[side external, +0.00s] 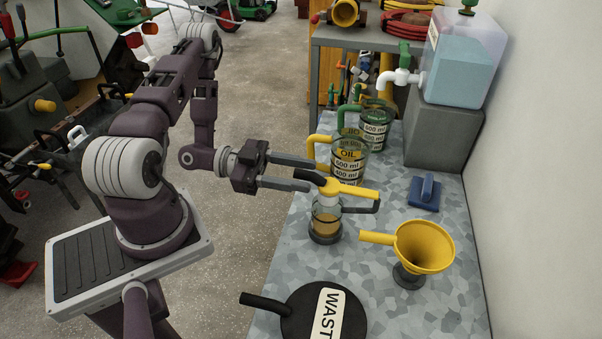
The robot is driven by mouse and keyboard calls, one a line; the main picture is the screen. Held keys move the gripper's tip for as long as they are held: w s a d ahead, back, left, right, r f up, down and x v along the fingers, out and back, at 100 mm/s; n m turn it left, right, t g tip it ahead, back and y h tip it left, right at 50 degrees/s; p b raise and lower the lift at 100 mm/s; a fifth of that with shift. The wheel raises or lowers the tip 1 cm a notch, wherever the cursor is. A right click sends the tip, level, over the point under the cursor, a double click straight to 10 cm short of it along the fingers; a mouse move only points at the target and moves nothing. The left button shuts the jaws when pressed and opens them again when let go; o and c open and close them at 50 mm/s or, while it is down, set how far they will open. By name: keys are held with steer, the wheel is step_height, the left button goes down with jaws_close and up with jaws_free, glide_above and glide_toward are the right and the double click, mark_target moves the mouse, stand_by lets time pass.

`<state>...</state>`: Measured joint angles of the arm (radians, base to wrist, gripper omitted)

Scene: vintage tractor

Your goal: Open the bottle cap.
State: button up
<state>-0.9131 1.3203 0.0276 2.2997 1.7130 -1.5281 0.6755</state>
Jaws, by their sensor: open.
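My gripper (313,177) is open, with its two long grey fingers reaching right over the table's near edge. A small clear bottle (326,222) with amber liquid stands upright on the table just right of the fingertips. It has a yellow top (350,192) with a spout to the right, a black lever (308,177) to the left and a dark handle (376,206). The lever appears between or near the fingertips; I cannot tell whether they touch. A large clear tank (459,66) with blue liquid has a green cap (469,4) at the top frame edge.
Measuring jugs, one yellow-handled (349,160) and one green-handled (374,128), stand behind the bottle. A yellow funnel (424,248) is to the right, a black waste container (322,314) in front. A blue brush-like tool (425,192) lies by the grey block (441,139).

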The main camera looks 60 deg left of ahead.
steer(key=shift+w+d, duration=0.15)
jaws_close()
stand_by(1.4)
